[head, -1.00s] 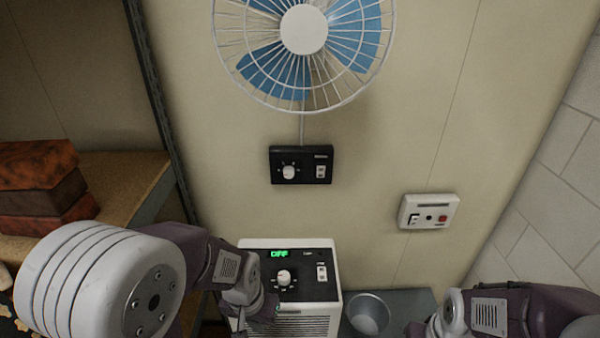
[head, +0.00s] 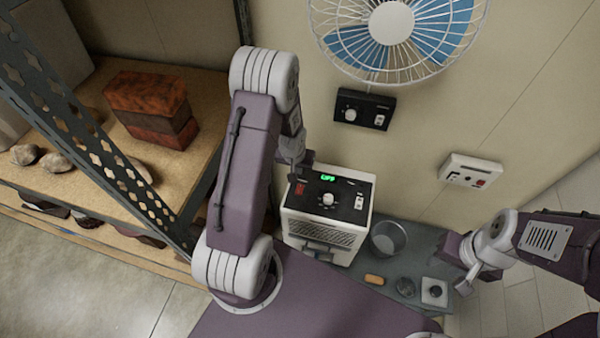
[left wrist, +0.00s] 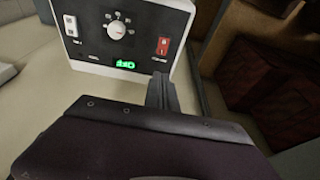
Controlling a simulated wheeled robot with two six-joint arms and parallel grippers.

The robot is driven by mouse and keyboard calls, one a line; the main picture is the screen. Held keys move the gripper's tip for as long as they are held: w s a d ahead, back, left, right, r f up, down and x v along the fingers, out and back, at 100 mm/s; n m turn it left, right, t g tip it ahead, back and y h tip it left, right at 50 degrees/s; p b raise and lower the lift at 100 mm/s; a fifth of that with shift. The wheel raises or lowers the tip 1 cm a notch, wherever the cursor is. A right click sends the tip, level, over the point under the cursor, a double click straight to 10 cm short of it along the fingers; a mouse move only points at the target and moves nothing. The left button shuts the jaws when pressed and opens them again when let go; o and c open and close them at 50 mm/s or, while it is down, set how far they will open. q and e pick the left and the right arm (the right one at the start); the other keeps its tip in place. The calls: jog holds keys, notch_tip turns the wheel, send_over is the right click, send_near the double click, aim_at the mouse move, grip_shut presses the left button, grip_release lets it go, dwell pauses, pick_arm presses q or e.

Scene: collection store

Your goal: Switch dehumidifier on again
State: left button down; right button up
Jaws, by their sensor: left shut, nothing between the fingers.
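The dehumidifier (head: 318,232), a white box with a front grille and black top panel, stands against the wall in the head view. Its green display (head: 328,177) reads OFF. The panel has a round dial (head: 327,199), a red rocker switch (head: 300,188) and a white switch (head: 359,203). The left wrist view shows the red switch (left wrist: 163,46), the dial (left wrist: 115,30) and the upside-down OFF display (left wrist: 125,64). My left gripper (left wrist: 160,82) is shut and empty, just beside the panel edge near the red switch; contact is unclear. My right gripper (head: 460,268) is right of the dehumidifier, its fingers unclear.
A fan (head: 391,24) and its black control box (head: 364,109) are on the wall, with a white switch box (head: 470,170) to the right. A metal bucket (head: 388,240) and small items stand on a grey surface. A shelf (head: 190,165) with red-brown blocks (head: 150,108) is left.

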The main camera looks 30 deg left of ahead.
aim_at(301, 185)
dwell(0.3)
pick_arm(q)
jog(key=b+x, duration=0.3)
jog(key=x, duration=0.1)
jog(key=b+x, duration=0.3)
jog(key=x, duration=0.1)
jog(key=b+x, duration=0.3)
jog(key=x, duration=0.1)
jog(key=shift+s+f, duration=0.3)
jog(key=shift+f, duration=0.2)
jog(key=shift+f+b, duration=0.5)
jog(key=shift+f, duration=0.05)
jog(key=shift+d, duration=0.15)
